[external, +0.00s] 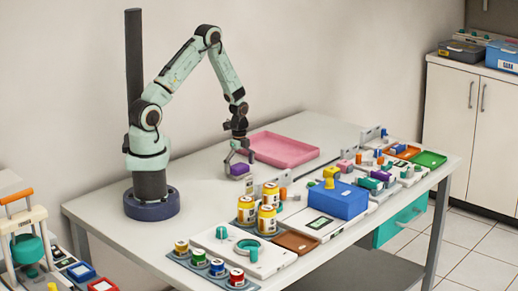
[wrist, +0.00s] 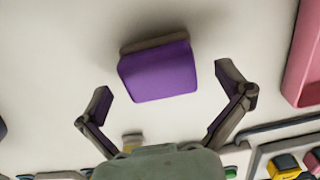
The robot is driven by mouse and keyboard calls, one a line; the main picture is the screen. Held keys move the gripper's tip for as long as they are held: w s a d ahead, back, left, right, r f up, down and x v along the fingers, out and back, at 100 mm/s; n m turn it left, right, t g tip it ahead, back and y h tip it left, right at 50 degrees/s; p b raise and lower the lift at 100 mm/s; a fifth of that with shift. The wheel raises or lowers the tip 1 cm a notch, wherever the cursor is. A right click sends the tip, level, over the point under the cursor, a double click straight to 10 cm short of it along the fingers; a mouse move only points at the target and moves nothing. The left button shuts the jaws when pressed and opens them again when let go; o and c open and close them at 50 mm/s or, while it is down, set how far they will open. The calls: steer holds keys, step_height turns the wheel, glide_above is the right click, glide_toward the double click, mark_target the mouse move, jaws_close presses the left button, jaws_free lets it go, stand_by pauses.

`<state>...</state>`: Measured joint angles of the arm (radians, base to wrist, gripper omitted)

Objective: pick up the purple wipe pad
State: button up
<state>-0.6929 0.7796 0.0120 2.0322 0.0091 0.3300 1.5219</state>
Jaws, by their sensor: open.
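The purple wipe pad (external: 238,170) is a small block with a purple top and a greyish lower part. It is on the white table, just below my gripper (external: 239,158) in the external view. In the wrist view the purple wipe pad (wrist: 158,72) is in the upper middle, slightly tilted in the picture. My gripper (wrist: 163,80) is open, with one finger to the left of the pad and one to the right. Clear gaps show between the pad and both fingers. Nothing is held.
A pink tray (external: 278,150) lies behind and to the right of the pad. Yellow-labelled jars (external: 270,195) stand close in front. A blue box (external: 338,200) and several small trays fill the table's front side. The table around my base is clear.

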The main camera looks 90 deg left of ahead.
steer(key=c, duration=1.2)
steer(key=shift+r, duration=0.1)
